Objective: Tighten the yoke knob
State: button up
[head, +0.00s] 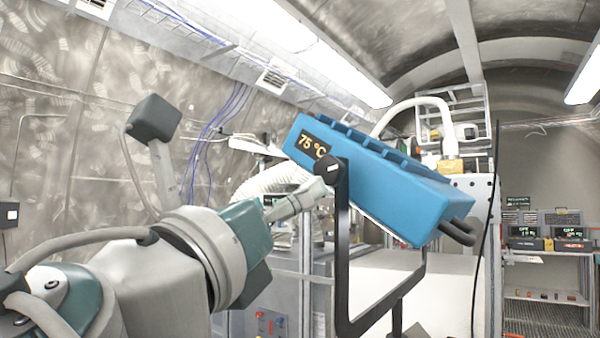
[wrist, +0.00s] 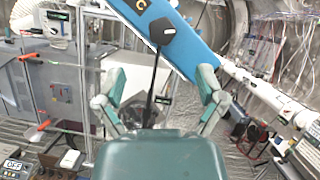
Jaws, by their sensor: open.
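The yoke knob (head: 330,169) is a dark round knob with a pale mark, on the near side of a black U-shaped yoke (head: 343,260). The yoke carries a tilted blue box (head: 385,185) whose display reads 75 °C. In the wrist view the knob (wrist: 161,31) is against the blue box (wrist: 190,50), above the space between the fingertips. My gripper (head: 318,192) points at the knob from the left; in the head view its fingers overlap each other. In the wrist view my gripper (wrist: 162,82) has its fingers wide apart with nothing gripped between them.
A grey cabinet (head: 290,260) stands behind the yoke. A thin black cable (head: 487,235) hangs to the right. Shelves (head: 545,292) with small instruments stand at the far right. In the wrist view, red-handled valves (wrist: 42,126) lie at the left and a white pipe (wrist: 265,90) at the right.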

aim_at(324, 170)
jog(key=x, duration=0.9)
jog(key=shift+w, duration=0.15)
jog(key=shift+w+d+r, duration=0.2)
jog(key=shift+w+d, duration=0.1)
jog(key=shift+d, duration=0.25)
jog(key=shift+a, duration=0.15)
jog(key=c, duration=1.2)
